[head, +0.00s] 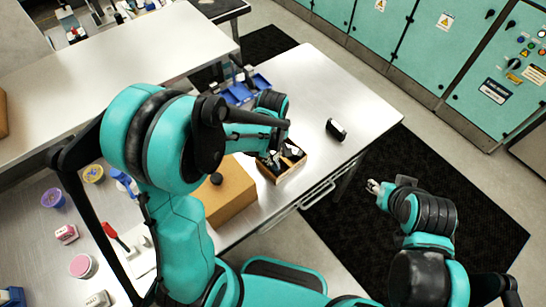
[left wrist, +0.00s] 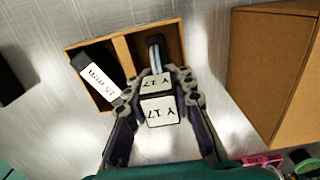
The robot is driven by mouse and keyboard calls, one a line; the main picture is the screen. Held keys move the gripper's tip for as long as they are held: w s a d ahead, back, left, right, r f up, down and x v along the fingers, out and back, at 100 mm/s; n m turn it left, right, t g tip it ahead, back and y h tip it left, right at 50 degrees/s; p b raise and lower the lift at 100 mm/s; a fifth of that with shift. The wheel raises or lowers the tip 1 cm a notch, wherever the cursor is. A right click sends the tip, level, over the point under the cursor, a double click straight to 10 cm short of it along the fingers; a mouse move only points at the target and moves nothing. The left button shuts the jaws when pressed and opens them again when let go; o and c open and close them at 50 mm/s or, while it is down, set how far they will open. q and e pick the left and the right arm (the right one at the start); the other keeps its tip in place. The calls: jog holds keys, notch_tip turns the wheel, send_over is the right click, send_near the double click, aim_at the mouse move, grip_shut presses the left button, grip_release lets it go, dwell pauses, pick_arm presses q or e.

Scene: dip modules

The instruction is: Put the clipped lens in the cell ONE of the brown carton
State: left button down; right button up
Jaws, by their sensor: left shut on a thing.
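The brown carton (head: 290,172) stands near the front edge of the metal table. In the left wrist view the carton (left wrist: 123,47) shows two cells split by a divider. A black-and-white piece with a printed label (left wrist: 98,78) leans in its left cell. My left gripper (left wrist: 158,88) is shut on a pale block marked "Y 17" (left wrist: 160,110), over the right cell's near side; a grey part (left wrist: 155,50) extends into that cell. I cannot tell whether it touches the bottom. No cell marking is legible. My right gripper (head: 377,188) is away from the table, over the dark mat.
A larger brown box (head: 232,195) stands beside the carton; it also shows in the left wrist view (left wrist: 270,70). A black object (head: 336,130) lies on the table to the right. Blue bins (head: 240,92) stand behind my left arm.

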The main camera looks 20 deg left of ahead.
pick_arm(q)
jog(key=shift+s, duration=0.1)
jog(key=shift+f, duration=0.15)
jog(key=c, duration=1.3)
grip_release()
